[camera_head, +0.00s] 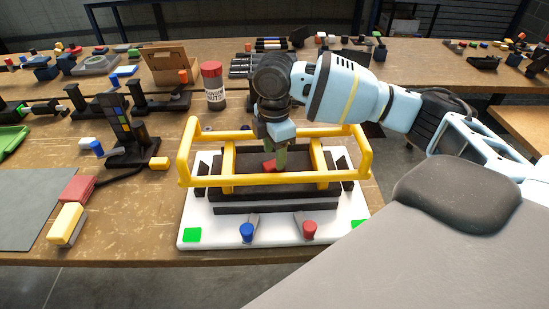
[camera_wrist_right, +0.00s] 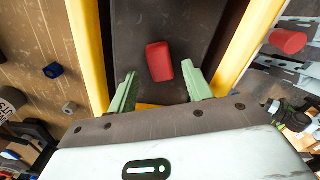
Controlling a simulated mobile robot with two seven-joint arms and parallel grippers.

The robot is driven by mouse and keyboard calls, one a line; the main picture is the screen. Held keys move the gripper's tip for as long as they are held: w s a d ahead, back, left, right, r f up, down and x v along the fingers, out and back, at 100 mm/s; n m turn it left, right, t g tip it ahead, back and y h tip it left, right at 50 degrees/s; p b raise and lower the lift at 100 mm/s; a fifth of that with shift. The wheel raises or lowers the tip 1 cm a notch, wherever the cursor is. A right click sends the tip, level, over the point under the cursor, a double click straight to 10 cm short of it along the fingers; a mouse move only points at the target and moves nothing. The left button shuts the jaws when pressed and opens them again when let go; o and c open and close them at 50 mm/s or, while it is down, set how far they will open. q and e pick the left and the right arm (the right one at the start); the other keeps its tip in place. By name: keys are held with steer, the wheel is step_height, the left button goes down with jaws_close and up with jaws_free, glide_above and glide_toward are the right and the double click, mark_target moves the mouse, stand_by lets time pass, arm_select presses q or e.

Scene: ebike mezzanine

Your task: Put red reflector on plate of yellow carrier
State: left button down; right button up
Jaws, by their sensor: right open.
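The yellow carrier (camera_head: 223,180) is a tube frame on a white base with dark blocks, in the middle of the head view. The red reflector (camera_wrist_right: 159,62) lies on the dark plate (camera_wrist_right: 138,22) between the yellow rails in the right wrist view; a small part of the reflector (camera_head: 269,166) shows in the head view. My right gripper (camera_head: 276,160) points down inside the carrier frame. Its green fingers are apart in the wrist view (camera_wrist_right: 160,80), and the reflector lies just beyond their tips, with gaps to both. My left gripper is not in view.
The white base (camera_head: 275,238) carries a blue knob (camera_head: 246,231) and a red knob (camera_head: 309,230) at the front. A red-capped bottle (camera_head: 213,88) stands behind the carrier. A dark upright device (camera_head: 125,130) and a yellow-and-white block (camera_head: 67,224) are left of it.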

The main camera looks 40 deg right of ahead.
mark_target(274, 163)
step_height(274, 163, up, 9)
steer(key=shift+r+p, duration=0.15)
steer(key=shift+p, duration=0.15)
